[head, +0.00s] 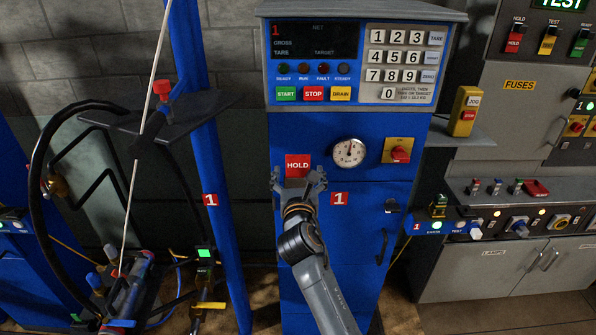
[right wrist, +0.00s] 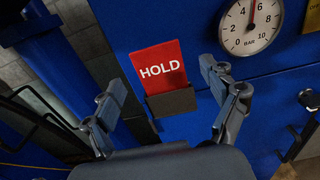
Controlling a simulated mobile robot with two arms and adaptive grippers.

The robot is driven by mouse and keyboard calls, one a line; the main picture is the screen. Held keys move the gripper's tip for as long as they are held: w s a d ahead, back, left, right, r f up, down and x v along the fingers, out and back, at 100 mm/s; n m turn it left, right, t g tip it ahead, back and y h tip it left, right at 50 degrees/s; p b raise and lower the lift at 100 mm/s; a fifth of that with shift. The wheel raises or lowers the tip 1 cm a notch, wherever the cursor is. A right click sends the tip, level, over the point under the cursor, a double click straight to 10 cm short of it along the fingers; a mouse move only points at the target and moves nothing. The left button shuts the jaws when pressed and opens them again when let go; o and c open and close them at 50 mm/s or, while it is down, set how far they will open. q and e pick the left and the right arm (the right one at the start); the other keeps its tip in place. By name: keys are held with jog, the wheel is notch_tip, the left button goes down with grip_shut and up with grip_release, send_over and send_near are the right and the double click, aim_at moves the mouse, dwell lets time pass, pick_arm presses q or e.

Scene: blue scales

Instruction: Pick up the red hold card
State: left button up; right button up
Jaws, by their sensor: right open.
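The red hold card (head: 298,164) with white HOLD lettering stands on the front of the blue scale cabinet (head: 330,260). In the right wrist view the card (right wrist: 158,66) stands upright in a small dark holder (right wrist: 171,102), which covers its lower edge. My right gripper (head: 299,180) is open in front of the card and just below it. In the right wrist view its two fingers (right wrist: 170,88) are spread to either side of the card and holder, with gaps on both sides. My left gripper is not in view.
A round pressure gauge (head: 349,152) and a yellow-backed red switch (head: 400,151) sit right of the card. The keypad panel (head: 403,63) is above. A blue post (head: 205,180) stands to the left, and a cabinet handle (head: 383,245) is at lower right.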

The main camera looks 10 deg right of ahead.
jog(key=shift+w+d+f, duration=0.1)
jog(key=shift+w+d, duration=0.05)
jog(key=shift+w, duration=1.25)
jog(key=shift+s, duration=0.1)
jog(key=c, duration=1.1)
